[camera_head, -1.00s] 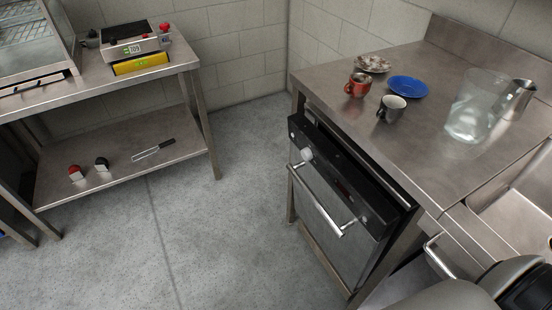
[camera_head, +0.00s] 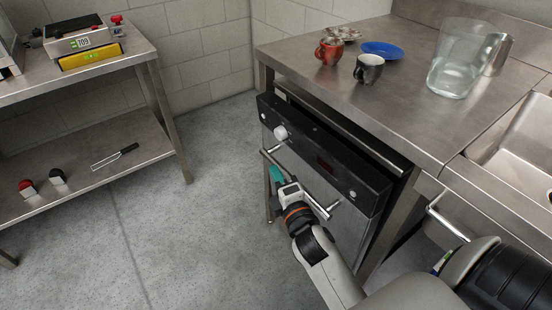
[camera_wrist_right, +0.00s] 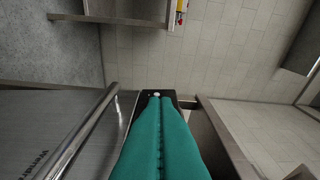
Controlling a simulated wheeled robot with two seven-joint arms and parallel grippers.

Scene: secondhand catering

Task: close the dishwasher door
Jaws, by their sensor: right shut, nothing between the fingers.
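The dishwasher door (camera_head: 341,215) is steel with a black control strip (camera_head: 325,155) along its top, a white knob and a bar handle (camera_head: 268,156). It sits under the steel counter and leans slightly outward at the top, with a dark gap behind the strip. My right gripper (camera_head: 277,184) is in front of the door by the bar handle; its teal fingers are shut with nothing between them. In the right wrist view the shut fingers (camera_wrist_right: 160,135) point along the door, with the handle (camera_wrist_right: 80,135) to their left. Whether they touch the door is unclear. My left gripper is out of view.
The counter (camera_head: 310,88) above holds a red mug (camera_head: 329,51), a dark mug (camera_head: 368,69), a blue plate (camera_head: 383,50), a patterned plate and a glass jug (camera_head: 459,60). A sink (camera_head: 520,155) is at right. A steel shelf table (camera_head: 120,150) stands left; the floor between is clear.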

